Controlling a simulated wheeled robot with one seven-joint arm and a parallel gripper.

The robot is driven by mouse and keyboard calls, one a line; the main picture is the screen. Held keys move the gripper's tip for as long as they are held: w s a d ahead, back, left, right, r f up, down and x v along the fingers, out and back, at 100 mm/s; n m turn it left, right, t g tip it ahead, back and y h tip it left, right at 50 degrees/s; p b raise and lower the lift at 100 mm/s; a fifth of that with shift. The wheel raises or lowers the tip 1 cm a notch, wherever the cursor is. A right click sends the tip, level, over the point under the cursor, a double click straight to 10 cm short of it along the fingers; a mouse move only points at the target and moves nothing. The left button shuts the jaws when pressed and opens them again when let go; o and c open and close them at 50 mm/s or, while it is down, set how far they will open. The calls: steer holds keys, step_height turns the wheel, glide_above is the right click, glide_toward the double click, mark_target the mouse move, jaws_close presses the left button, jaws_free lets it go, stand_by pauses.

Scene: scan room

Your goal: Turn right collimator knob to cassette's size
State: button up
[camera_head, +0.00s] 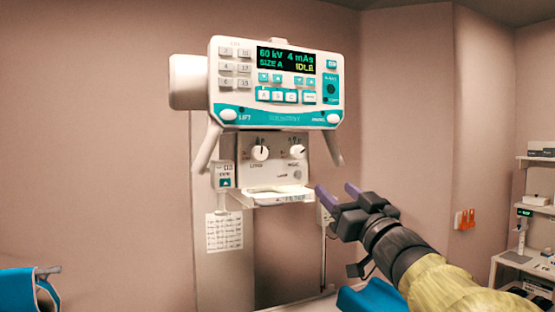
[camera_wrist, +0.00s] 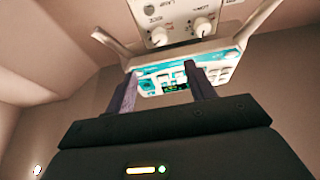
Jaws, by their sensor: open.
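The collimator panel (camera_head: 275,168) hangs under the X-ray head and carries two white round knobs. The right collimator knob (camera_head: 297,151) has a dark pointer directed to the upper right. The left knob (camera_head: 260,152) is beside it. The wrist view sees the panel upside down, with the right knob (camera_wrist: 160,38) on the left and the left knob (camera_wrist: 201,27) on the right. My gripper (camera_head: 337,191) is open and empty, below and right of the panel, apart from both knobs. Its fingers (camera_wrist: 164,85) reach toward the panel. I cannot identify a cassette.
The control console (camera_head: 275,84) above shows "60 kV 4 mAs", "SIZE A" and "IDLE". Two angled handles (camera_head: 207,147) (camera_head: 332,147) flank the panel. A pale tray (camera_head: 240,199) juts out below the knobs. Shelves (camera_head: 537,161) stand at the far right.

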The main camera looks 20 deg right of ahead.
mark_target(300, 156)
steer(key=shift+w, duration=0.1)
steer(key=p+x, duration=0.6)
steer(key=x, duration=1.1)
steer(key=shift+w+f, duration=0.1)
steer(key=shift+w, duration=0.2)
steer(key=c, duration=1)
